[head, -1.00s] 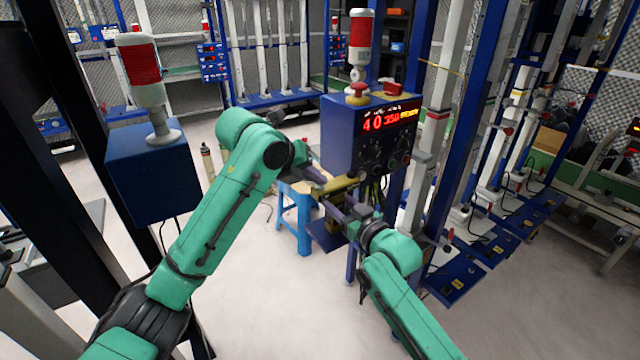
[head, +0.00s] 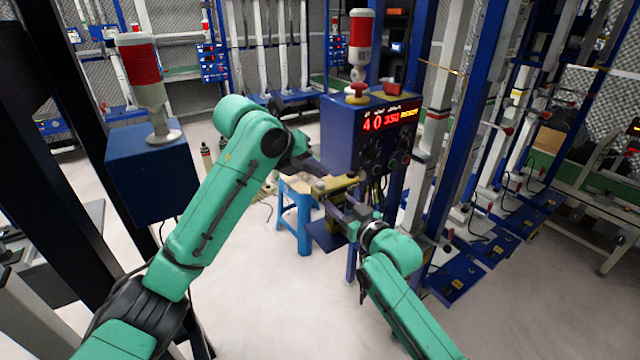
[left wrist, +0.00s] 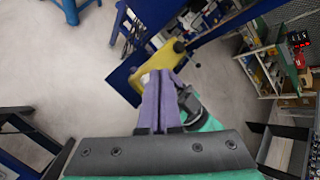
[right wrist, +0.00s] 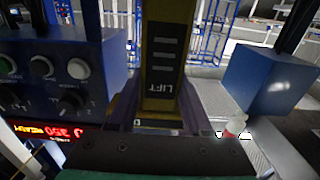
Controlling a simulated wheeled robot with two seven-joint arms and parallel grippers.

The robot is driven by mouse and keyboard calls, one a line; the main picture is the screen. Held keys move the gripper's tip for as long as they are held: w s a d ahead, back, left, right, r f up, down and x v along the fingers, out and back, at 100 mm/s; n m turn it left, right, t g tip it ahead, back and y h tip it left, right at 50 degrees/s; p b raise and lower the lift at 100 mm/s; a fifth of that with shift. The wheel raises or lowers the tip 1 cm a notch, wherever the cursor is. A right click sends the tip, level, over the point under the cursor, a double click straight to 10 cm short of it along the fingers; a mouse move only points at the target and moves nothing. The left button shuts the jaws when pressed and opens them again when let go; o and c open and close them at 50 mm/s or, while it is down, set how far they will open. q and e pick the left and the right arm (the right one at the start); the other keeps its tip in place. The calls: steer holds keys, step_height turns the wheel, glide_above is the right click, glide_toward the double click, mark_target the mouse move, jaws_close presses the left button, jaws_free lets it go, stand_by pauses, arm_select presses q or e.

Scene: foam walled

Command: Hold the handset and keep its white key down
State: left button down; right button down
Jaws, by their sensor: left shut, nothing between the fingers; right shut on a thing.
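The yellow handset (head: 338,183) is in front of the blue control box. It shows in the left wrist view (left wrist: 160,60) with a dark round knob near its far end. In the right wrist view its face (right wrist: 162,60) carries the word LIFT. My right gripper (head: 340,208) is shut on the handset. My left gripper (head: 318,180) is shut and empty, and its closed purple fingertips (left wrist: 164,76) are at the handset's near end. A white patch, likely the white key (left wrist: 146,78), shows beside these fingertips, partly hidden. I cannot tell whether it is pressed down.
The blue control box (head: 345,140) with red digits and knobs stands close behind the handset. A blue stool (head: 296,215) is to its left. Another blue box (head: 150,180) with a red-and-white lamp is at left. Blue-framed test stands (head: 500,210) fill the right. Floor in front is open.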

arm_select(q)
steer(key=shift+r, duration=2.5)
arm_select(e)
steer(key=shift+c, duration=1.2)
jaws_free()
